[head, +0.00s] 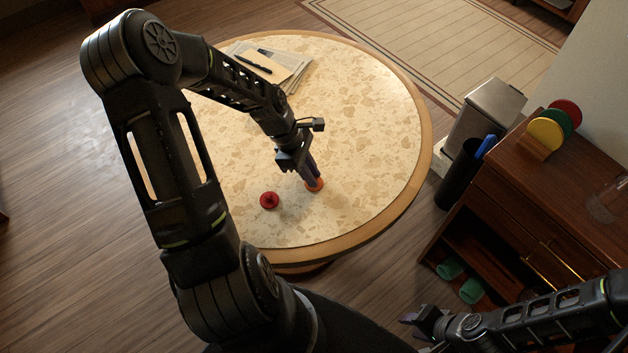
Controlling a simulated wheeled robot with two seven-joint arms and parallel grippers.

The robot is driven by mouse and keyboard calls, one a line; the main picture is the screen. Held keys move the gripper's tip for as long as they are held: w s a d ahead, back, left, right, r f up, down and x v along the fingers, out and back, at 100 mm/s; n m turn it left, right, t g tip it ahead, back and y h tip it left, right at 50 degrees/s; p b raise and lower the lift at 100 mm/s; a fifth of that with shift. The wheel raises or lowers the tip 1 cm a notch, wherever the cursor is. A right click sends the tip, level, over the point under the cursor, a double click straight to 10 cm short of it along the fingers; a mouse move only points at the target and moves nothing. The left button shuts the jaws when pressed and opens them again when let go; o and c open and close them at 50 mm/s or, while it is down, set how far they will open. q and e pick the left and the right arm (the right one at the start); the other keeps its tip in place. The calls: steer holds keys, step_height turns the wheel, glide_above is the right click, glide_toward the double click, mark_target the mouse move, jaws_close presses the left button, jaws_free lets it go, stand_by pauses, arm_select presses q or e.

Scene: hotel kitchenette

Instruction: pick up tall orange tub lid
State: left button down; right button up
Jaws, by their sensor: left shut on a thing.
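The orange lid (315,185) is a small round piece at the table's near middle. My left gripper (312,176) comes down over it from above and is shut on it. The fingers hide part of the lid, and I cannot tell whether it still touches the table. A red lid with a knob (269,200) lies on the table just left of my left gripper. My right gripper (408,321) is low at the bottom right, away from the table, and its finger gap is not clear.
The round stone-topped table (365,120) is mostly clear, with papers and a pen (255,64) at its far left. To the right stand a bin (485,115), a dark holder (461,175) and a wooden cabinet (540,200) bearing coloured discs (545,133) and a glass (606,205).

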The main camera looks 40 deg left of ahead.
stand_by(0.3)
arm_select(q)
step_height(320, 180, up, 10)
steer(key=shift+b, duration=0.45)
stand_by(0.6)
